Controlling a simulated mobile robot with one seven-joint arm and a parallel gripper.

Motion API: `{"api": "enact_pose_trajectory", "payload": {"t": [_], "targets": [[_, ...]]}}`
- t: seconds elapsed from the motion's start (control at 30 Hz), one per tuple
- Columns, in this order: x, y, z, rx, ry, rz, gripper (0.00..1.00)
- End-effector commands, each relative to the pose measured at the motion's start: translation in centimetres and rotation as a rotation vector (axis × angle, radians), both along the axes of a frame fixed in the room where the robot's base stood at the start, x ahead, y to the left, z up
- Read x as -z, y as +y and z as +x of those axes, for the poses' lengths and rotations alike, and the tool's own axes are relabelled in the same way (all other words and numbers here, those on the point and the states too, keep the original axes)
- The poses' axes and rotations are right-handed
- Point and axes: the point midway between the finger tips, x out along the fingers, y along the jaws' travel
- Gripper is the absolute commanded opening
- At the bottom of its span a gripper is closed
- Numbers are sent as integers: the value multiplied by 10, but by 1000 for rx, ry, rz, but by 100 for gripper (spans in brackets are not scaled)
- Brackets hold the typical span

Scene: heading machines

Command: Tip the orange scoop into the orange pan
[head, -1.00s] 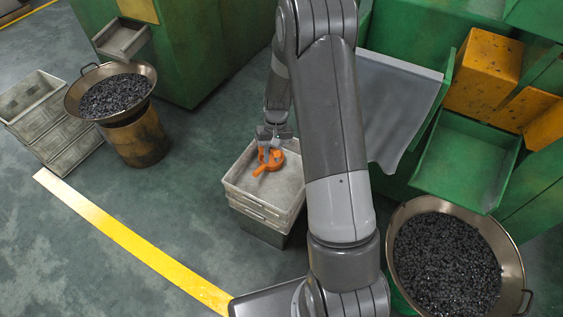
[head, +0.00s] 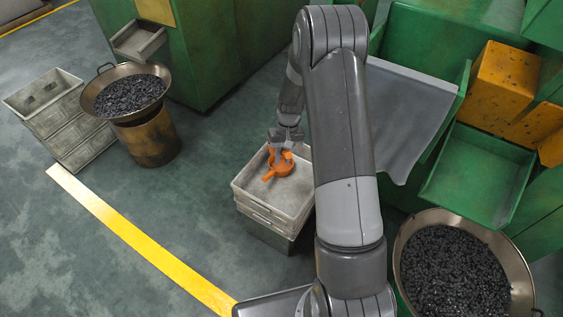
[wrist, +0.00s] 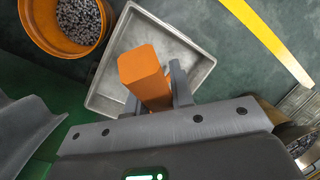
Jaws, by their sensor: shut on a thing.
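My gripper (head: 286,142) is shut on the orange scoop (head: 283,168). In the head view the scoop shows over the top grey tray (head: 243,192), with its narrow part pointing to the lower left. I cannot tell whether it touches the tray. In the wrist view its orange block-like grip (wrist: 143,72) stands between the fingers (wrist: 158,95), and the rest of it is hidden. The orange pan (wrist: 40,38) shows at the upper left of the wrist view, beside the tray, with dark grey pieces in it. I do not make it out in the head view.
A metal pan of dark pieces (head: 128,95) stands on a rusty drum (head: 150,140) at the left, near stacked grey crates (head: 75,125). Another full pan (head: 455,270) is at the lower right. Green machines (head: 215,50) and a grey chute (head: 405,115) stand behind.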

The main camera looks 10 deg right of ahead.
Motion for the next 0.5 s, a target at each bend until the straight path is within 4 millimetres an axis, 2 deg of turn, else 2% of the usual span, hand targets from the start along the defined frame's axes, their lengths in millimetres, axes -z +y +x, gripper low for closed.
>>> {"api": "enact_pose_trajectory", "payload": {"t": [0.2, 0.5], "targets": [[42, -23, 58, -84, -42, 6, 0], [105, -57, 122, -205, -101, 6, 0]]}}
